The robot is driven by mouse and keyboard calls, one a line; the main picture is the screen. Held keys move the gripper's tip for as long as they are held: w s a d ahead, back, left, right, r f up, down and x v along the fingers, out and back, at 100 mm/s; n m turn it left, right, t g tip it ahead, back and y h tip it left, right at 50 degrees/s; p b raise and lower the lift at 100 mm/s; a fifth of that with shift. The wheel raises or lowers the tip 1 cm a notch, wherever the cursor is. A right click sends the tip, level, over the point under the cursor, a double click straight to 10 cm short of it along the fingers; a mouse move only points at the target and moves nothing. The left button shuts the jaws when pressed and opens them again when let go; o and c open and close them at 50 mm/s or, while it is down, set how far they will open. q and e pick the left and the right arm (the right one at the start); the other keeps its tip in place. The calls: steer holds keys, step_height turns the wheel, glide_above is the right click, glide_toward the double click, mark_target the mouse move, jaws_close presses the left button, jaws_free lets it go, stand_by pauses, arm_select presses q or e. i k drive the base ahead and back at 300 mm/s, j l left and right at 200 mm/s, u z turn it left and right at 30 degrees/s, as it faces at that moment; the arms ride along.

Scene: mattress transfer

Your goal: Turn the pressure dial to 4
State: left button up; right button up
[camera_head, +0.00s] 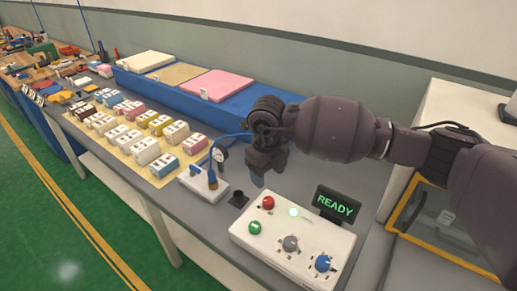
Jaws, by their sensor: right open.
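A white control box (272,258) sits on the grey bench at the lower right. It carries a grey dial (290,243) and a blue dial (323,263) along its front side, each with small markings around it. I cannot read which one is the pressure dial or where either points. The box also has a red button (267,202), a green button (255,227) and a lit lamp (294,212). A dark display (337,205) behind it reads READY in green. My right gripper (258,178) is open, pointing down, above the bench behind the box, apart from both dials. My left gripper is out of view.
Pink, tan and cream slabs (214,86) rest on a blue case. A yellow-framed machine (440,228) stands at right.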

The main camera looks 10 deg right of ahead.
mark_target(322, 264)
steer(key=k, duration=1)
